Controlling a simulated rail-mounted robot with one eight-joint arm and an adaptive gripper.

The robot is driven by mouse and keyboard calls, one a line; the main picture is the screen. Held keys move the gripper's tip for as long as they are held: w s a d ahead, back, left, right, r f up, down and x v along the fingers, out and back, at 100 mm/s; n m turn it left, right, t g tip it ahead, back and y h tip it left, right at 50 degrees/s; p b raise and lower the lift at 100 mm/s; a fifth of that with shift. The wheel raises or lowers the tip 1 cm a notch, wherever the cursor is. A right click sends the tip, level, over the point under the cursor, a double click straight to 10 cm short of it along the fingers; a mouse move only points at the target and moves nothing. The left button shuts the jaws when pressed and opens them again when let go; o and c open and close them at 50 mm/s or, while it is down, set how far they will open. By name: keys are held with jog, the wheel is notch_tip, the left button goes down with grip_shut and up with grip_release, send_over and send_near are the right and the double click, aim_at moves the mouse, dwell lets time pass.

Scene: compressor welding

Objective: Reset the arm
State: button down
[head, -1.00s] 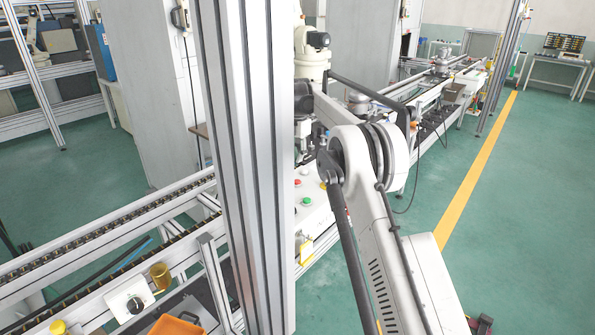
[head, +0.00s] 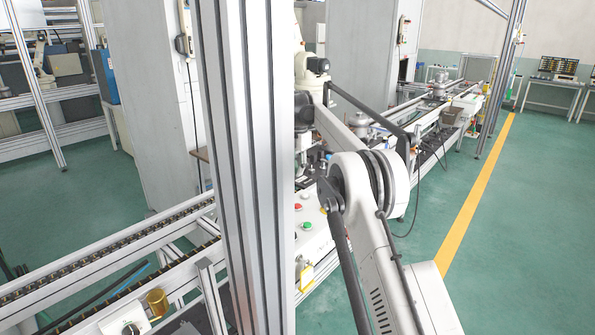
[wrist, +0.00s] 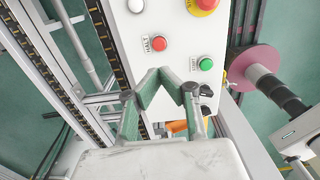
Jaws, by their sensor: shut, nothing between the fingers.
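My gripper (wrist: 160,72) shows in the wrist view with its grey-green fingers drawn together, shut and empty. It is over or near a white control panel (wrist: 170,20) with a red button (wrist: 158,44), a green button (wrist: 206,64) and a red-and-yellow stop knob (wrist: 205,4). Whether it touches the panel cannot be told. In the head view my white arm (head: 385,240) is bent at the right of a tall aluminium post; the gripper cannot be made out there.
The aluminium post (head: 245,150) stands close on the left of my arm. A conveyor rail (head: 100,255) runs at lower left. Another white robot (head: 312,75) stands behind the post. Green floor (head: 530,230) is clear at right, beyond a yellow line (head: 475,200).

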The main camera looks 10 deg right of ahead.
jog(key=shift+r, duration=0.1)
jog(key=s+r+m+t+b, duration=0.1)
jog(key=s+r+m+t, duration=0.1)
jog(key=s+r+m, duration=0.65)
jog(key=s+r+m+t+b, duration=0.1)
jog(key=s+r+m, duration=0.15)
jog(key=s, duration=0.65)
jog(key=s+r+m+t, duration=0.15)
jog(key=s+r, duration=0.25)
jog(key=s, duration=0.6)
jog(key=s+f+m+t, duration=0.1)
jog(key=s+f+m, duration=0.3)
jog(key=s, duration=0.5)
jog(key=s+f+m+b, duration=0.1)
jog(key=s+f+m, duration=0.3)
jog(key=s, duration=0.6)
jog(key=s+f+m+t+b, duration=0.1)
jog(key=s+f+m, duration=0.4)
jog(key=s, duration=0.5)
notch_tip(320, 180, down, 2)
jog(key=shift+f+t, duration=0.25)
jog(key=shift+t, duration=0.1)
